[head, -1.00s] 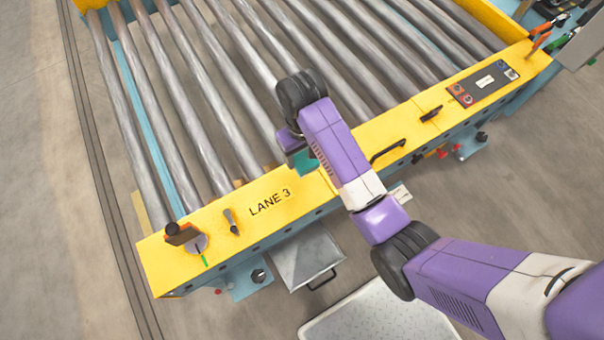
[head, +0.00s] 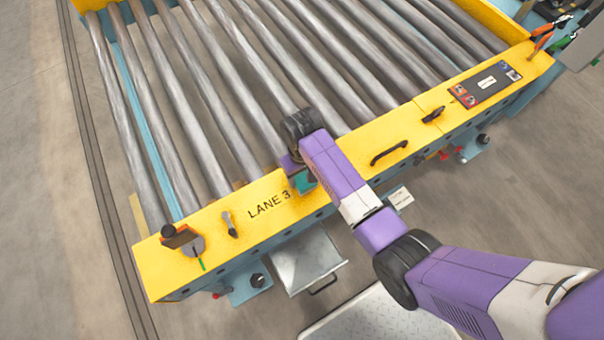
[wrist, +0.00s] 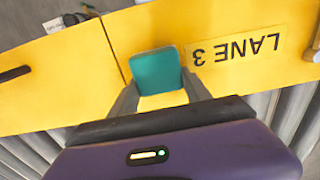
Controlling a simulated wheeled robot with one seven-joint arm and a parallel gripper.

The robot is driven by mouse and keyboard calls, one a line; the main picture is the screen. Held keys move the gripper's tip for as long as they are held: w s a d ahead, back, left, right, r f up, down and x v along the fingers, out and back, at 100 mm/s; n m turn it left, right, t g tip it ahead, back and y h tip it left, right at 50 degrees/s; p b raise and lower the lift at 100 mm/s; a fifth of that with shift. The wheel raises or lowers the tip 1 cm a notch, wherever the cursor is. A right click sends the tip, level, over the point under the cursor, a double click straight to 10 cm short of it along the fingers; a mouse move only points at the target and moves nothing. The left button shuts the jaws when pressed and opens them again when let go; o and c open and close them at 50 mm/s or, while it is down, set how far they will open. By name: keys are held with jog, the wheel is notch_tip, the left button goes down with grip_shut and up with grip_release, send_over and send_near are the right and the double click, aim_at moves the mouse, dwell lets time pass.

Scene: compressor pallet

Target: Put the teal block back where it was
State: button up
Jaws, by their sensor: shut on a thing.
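The teal block (wrist: 157,71) is between the two fingers of my gripper (wrist: 158,88) in the wrist view, over the yellow front beam (wrist: 210,85) beside the LANE 3 label (wrist: 236,49). In the head view the teal block (head: 304,183) shows partly beneath my gripper (head: 299,178), just right of the label. My gripper is shut on the block. I cannot tell whether the block touches the beam. My arm hides part of the block in the head view.
Steel rollers (head: 200,95) lie behind the beam. A black handle (head: 389,152) and a button panel (head: 485,84) are on the beam to the right; a knob (head: 180,237) and small lever (head: 229,223) are to the left. An open metal drawer (head: 305,262) sits below.

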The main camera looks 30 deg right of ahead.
aim_at(302, 175)
jog(key=o, duration=1.5)
jog(key=shift+f, duration=0.1)
jog(key=shift+c, duration=0.2)
notch_tip(302, 175, up, 12)
jog(key=p, duration=0.2)
